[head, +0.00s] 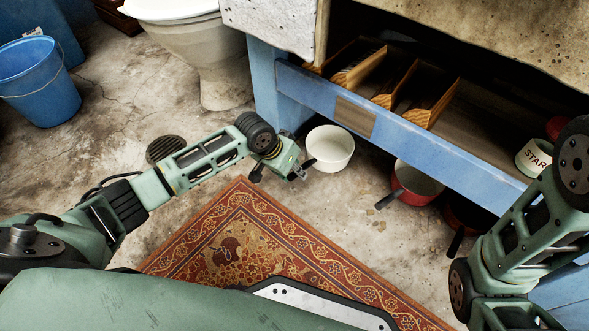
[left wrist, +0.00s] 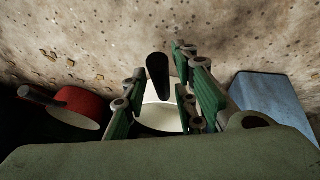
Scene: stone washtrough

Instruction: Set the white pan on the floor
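The white pan (head: 330,148) is upright, low beside the front edge of the blue washtrough frame. Whether its base touches the floor (head: 215,140) is not clear. My left gripper (head: 302,167) is just left of the pan, on its handle side. In the left wrist view, the white pan (left wrist: 160,117) lies beyond the fingers, and its dark handle (left wrist: 158,76) is between them. The left gripper (left wrist: 160,72) looks open, with narrow gaps beside the handle. My right arm shows at the right edge; its gripper is out of view.
A red pan (head: 418,181) stands right of the white one, with a darker pan (head: 466,214) beyond. A patterned rug (head: 250,250) lies in front. The blue shelf beam (head: 430,140) overhangs the pans. Open floor lies left, around a drain (head: 165,149).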

